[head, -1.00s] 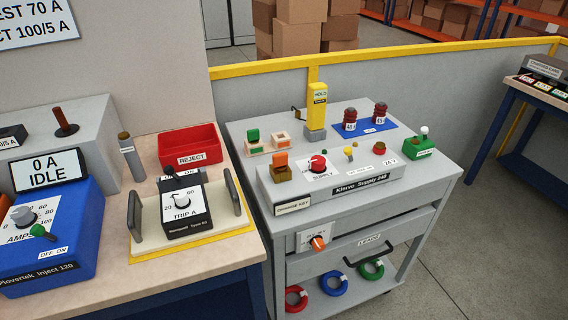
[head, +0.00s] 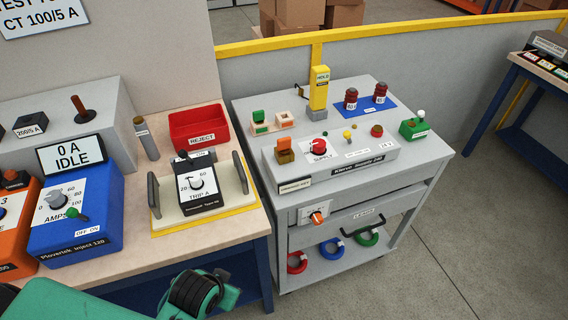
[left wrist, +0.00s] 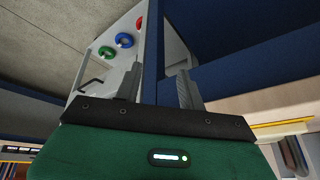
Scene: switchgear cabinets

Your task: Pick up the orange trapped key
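An orange block-shaped piece (head: 284,143) stands upright in a brown block (head: 285,156) at the left end of the grey supply unit on the cart, above a small label that seems to end in "KEY". An orange knob or key (head: 317,217) also sits on a white plate on the cart's front. I cannot tell for certain which is the trapped key. My left arm shows green at the bottom of the head view, short of the cart. My left gripper (left wrist: 158,82) has its two fingers apart with nothing between them. My right gripper is out of view.
The grey cart (head: 425,165) holds a yellow "HOLD" post (head: 319,88), a red supply knob (head: 319,146) and dark red insulators. The bench at left carries a trip unit (head: 198,188), red reject tray (head: 199,126) and blue injector (head: 75,225). Floor right of the cart is clear.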

